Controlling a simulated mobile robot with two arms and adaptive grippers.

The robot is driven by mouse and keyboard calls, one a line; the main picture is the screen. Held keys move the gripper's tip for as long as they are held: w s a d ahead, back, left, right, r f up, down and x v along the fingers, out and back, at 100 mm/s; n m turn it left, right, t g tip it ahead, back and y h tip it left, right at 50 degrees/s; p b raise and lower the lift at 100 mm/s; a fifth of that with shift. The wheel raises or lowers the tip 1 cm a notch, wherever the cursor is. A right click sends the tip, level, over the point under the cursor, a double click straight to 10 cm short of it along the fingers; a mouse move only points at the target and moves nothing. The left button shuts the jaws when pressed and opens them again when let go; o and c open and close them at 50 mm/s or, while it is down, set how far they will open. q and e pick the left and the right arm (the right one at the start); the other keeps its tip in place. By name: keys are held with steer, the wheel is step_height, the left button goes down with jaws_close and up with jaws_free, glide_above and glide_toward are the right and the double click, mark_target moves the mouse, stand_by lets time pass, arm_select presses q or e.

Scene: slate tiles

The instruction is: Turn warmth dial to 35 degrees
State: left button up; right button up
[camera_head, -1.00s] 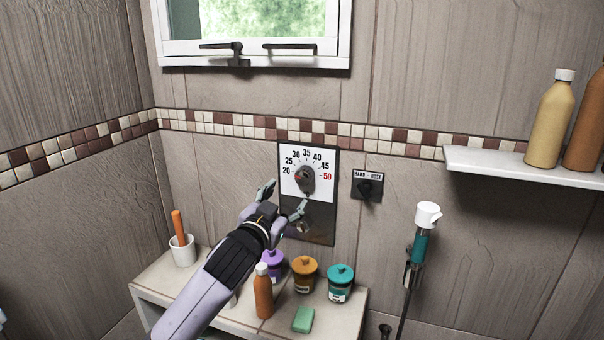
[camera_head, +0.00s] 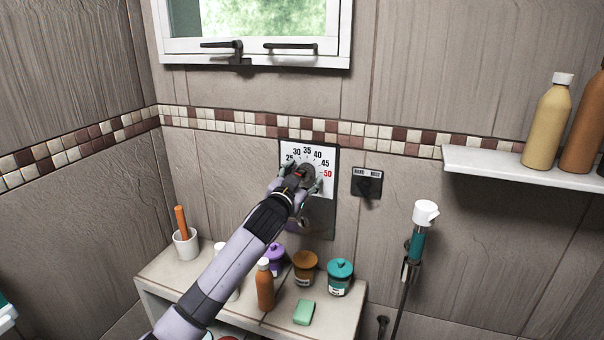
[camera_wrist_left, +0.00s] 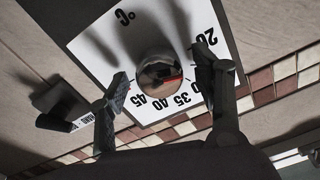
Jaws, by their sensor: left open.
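The warmth dial (camera_head: 307,170) is a round dark knob on a white panel (camera_head: 325,157) marked in degrees, with 50 in red. In the left wrist view the knob (camera_wrist_left: 158,70) looks shiny, with a red mark on the side toward the 30 and 35 marks. I cannot read its exact setting. My left gripper (camera_head: 296,180) is at the panel, partly covering the knob and the low numbers. In the wrist view its open fingers (camera_wrist_left: 160,72) stand on either side of the knob, with gaps visible. My right gripper is not in view.
A hand/hose selector (camera_head: 367,184) is right of the panel. Below, a ledge (camera_head: 180,272) bears jars, an orange bottle (camera_head: 265,287) and green soap (camera_head: 304,312).

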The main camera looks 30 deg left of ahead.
arm_select(q)
steer(key=c, duration=1.2)
steer(key=shift+o, duration=0.2)
steer(key=shift+m, duration=0.4)
steer(key=shift+r+m+p, duration=0.1)
steer(key=shift+m+p, duration=0.7)
steer(key=shift+m, duration=0.3)
steer(key=m+p, duration=0.2)
steer(key=m, duration=0.2)
steer(key=m+p, duration=0.1)
steer(key=m, duration=0.3)
steer(key=shift+r, duration=0.1)
steer(key=shift+a+m+p, duration=0.1)
steer(key=shift+m+p, duration=0.8)
steer(key=shift+m, duration=1)
